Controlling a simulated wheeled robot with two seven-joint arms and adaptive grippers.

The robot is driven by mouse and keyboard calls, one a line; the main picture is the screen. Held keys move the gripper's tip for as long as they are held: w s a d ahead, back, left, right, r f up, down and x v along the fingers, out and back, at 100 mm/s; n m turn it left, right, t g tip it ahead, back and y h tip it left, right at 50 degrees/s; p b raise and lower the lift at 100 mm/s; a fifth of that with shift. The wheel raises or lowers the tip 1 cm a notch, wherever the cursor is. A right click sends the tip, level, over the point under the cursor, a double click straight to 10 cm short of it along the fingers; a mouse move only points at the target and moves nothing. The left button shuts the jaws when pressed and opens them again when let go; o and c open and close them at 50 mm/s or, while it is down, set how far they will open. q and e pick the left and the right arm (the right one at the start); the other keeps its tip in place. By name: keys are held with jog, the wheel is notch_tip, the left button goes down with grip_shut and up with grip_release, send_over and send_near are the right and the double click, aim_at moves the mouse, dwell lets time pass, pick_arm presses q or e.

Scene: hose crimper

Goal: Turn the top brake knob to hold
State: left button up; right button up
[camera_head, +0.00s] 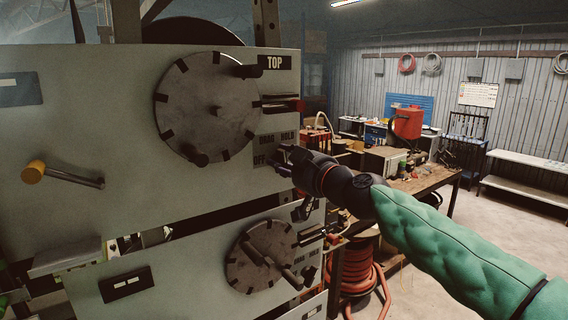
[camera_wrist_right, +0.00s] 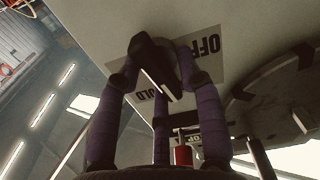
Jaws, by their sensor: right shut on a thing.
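The top brake knob (camera_wrist_right: 150,64) is a black bar with a pale line along it, seen in the right wrist view. The word OFF (camera_wrist_right: 208,45) shows to its right, and part of HOLD shows at its lower left. My right gripper (camera_wrist_right: 160,62) is shut on the knob, its purple fingers around it. I cannot tell which label the knob points at. In the head view my right gripper (camera_head: 284,160) is against the upper panel, just below HOLD (camera_head: 287,135) and right of OFF (camera_head: 260,160); it hides most of the knob. My left gripper is not in view.
A lower panel has a similar dial (camera_head: 262,256). A yellow-ended lever (camera_head: 62,174) sticks out at left. A workbench (camera_head: 430,180) stands behind my right arm.

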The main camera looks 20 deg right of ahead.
jog(key=m, duration=0.3)
jog(key=m+b, duration=0.1)
jog(key=shift+d+r+m, duration=0.1)
jog(key=shift+d+m, duration=0.15)
jog(key=shift+m, duration=0.05)
jog(key=shift+d+m, duration=0.1)
jog(key=shift+m, duration=1.8)
jog(key=o, duration=0.8)
jog(key=shift+o, duration=0.4)
jog(key=shift+w+d, duration=0.1)
jog(key=shift+f, duration=0.2)
jog(key=v, duration=1.2)
